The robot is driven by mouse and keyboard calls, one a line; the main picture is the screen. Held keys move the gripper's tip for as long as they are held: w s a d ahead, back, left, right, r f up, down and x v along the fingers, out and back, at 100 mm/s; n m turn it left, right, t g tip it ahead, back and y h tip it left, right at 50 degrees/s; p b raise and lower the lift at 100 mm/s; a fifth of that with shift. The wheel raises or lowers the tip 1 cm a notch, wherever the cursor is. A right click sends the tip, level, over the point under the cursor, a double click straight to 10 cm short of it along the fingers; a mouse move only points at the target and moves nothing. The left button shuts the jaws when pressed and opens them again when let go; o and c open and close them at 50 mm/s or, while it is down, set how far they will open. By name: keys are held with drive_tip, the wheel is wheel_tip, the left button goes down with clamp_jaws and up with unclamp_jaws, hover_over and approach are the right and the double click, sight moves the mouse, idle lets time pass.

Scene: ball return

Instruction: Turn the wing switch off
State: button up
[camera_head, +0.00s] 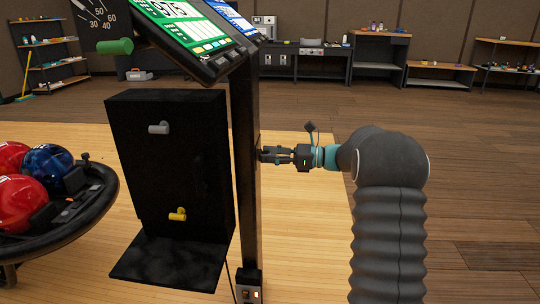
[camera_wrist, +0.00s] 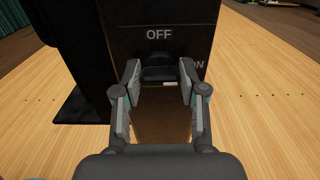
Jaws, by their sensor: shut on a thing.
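The black wing switch (camera_wrist: 158,73) sits on a dark panel in the wrist view, between my fingertips. The word OFF is printed above it and ON to its right, partly covered by my right finger. A small pale mark shows at the lower edge of the switch; which label the switch points to I cannot tell. My gripper (camera_wrist: 160,68) is shut on the switch, with one finger on each side. In the head view, my gripper (camera_head: 264,155) reaches from the right to the black post (camera_head: 243,190), and the switch itself is hidden there.
A black box (camera_head: 160,190) with a grey knob (camera_head: 159,128) and a yellow knob (camera_head: 177,214) stands left of the post. Display screens (camera_head: 185,22) are above. A round rack (camera_head: 85,212) with red and blue balls is at left.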

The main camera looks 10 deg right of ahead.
drive_tip(key=shift+n, duration=0.3)
drive_tip(key=shift+s+f+n+b, duration=0.1)
drive_tip(key=shift+n+b, duration=1.15)
drive_tip(key=shift+n, duration=3.05)
drive_tip(key=shift+s+f+n+b, duration=0.1)
drive_tip(key=shift+n+b, duration=1.1)
drive_tip(key=shift+n, duration=3.1)
drive_tip(key=shift+w, duration=0.1)
drive_tip(key=o, duration=1.1)
drive_tip(key=shift+a, duration=0.1)
drive_tip(key=shift+o, duration=0.2)
drive_tip(key=v, duration=1.2)
